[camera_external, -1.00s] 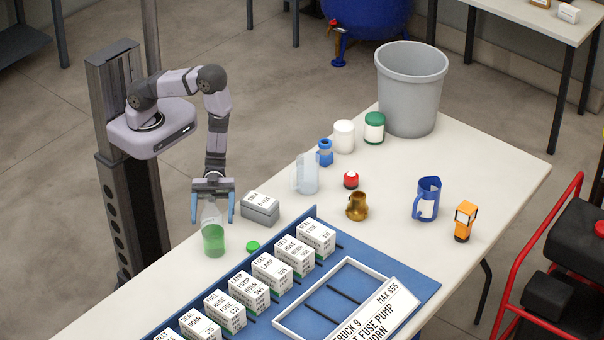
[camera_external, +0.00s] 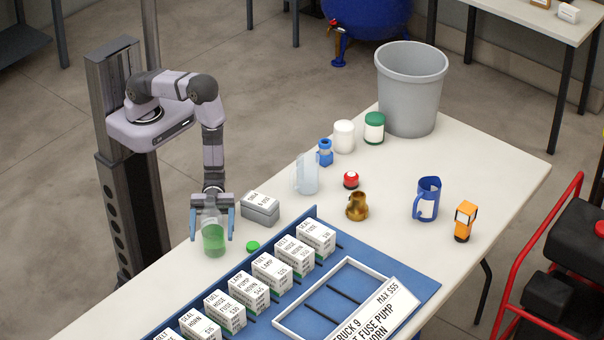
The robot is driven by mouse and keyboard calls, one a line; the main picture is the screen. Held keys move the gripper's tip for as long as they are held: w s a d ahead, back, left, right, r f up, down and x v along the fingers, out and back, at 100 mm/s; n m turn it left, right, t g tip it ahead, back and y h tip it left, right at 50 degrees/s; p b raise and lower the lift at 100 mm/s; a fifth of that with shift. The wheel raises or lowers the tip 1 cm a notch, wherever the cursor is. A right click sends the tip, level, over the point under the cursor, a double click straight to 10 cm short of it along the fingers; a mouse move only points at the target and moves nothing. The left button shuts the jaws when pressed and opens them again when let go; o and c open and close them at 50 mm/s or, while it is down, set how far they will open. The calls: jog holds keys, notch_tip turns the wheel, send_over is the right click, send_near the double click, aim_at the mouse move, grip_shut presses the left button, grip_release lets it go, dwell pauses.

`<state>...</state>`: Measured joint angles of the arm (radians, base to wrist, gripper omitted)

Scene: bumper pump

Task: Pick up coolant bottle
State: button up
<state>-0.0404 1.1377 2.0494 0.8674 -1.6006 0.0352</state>
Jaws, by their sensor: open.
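The coolant bottle (camera_external: 213,240) is clear with green liquid in its lower part. It stands upright on the left part of the white table. My gripper (camera_external: 212,237) points down over it, with its two blue fingers apart, one on each side of the bottle. The jaws are open, and a gap shows between the fingers and the bottle. The bottle's top is partly hidden by my gripper. A small green cap (camera_external: 252,246) lies on the table just right of the bottle.
A grey box (camera_external: 260,208) stands close to the right of my gripper. A blue mat (camera_external: 428,284) with several white labelled boxes lies in front. A clear jug (camera_external: 307,174), a brass pot (camera_external: 357,206), a blue jug (camera_external: 427,199) and a grey bin (camera_external: 411,88) stand farther right.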

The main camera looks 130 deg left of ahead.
jog(key=shift+c, duration=0.3)
jog(key=c, duration=1.3)
jog(key=shift+r, duration=0.25)
jog(key=shift+r+b, duration=0.45)
jog(key=shift+r, duration=4.3)
